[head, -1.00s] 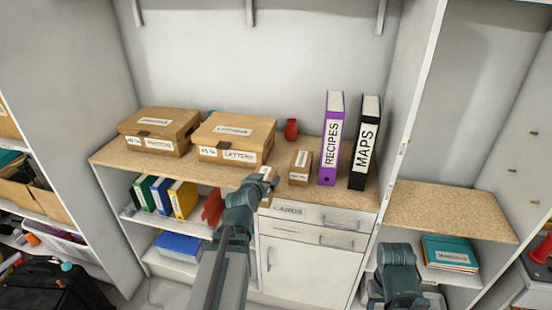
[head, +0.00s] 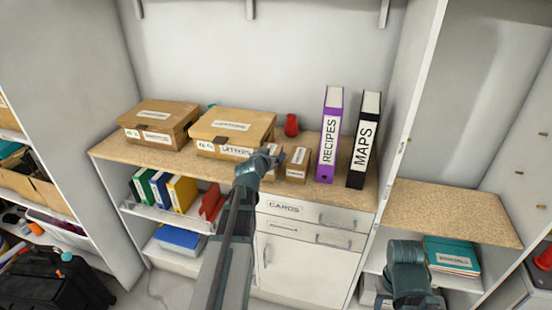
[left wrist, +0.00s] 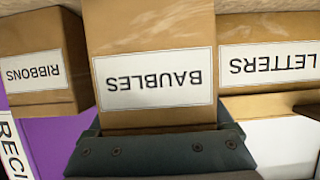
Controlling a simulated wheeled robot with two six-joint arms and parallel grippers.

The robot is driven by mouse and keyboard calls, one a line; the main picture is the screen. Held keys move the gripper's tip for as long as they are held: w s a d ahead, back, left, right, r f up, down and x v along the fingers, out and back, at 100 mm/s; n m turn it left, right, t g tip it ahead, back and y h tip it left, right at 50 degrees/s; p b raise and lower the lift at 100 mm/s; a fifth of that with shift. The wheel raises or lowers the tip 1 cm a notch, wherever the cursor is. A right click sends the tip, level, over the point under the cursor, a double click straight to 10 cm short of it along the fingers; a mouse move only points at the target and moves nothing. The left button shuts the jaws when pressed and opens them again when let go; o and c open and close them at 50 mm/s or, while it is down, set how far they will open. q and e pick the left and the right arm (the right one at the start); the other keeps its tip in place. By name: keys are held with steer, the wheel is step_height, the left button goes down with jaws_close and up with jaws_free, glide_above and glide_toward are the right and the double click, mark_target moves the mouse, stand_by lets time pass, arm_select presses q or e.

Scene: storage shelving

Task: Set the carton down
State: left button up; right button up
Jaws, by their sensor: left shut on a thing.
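The carton labelled BAUBLES (left wrist: 155,75) is a small brown box with a white label, upside down in the left wrist view. My left gripper (left wrist: 155,145) is shut on it. In the head view my left gripper (head: 266,160) is over the front of the wooden counter (head: 150,158), between the LETTERS box (head: 228,130) and the small RIBBONS carton (head: 297,165). The gripper mostly hides the held carton there. I cannot tell whether its base touches the counter.
The purple RECIPES binder (head: 329,140) and black MAPS binder (head: 363,145) stand right of the RIBBONS carton. A red vase (head: 291,125) stands behind. Another lidded box (head: 155,125) is at the left. The lower counter (head: 450,212) at right is bare.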

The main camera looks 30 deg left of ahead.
arm_select(q)
steer(key=shift+s+f, duration=0.2)
steer(key=shift+f, duration=0.45)
steer(key=shift+s+r, duration=0.15)
steer(key=shift+r, duration=0.05)
steer(key=shift+f, duration=0.15)
steer(key=o, duration=1.5)
arm_select(e)
steer(key=shift+s+d+f, duration=0.1)
steer(key=shift+f, duration=0.55)
steer(key=shift+r, duration=0.1)
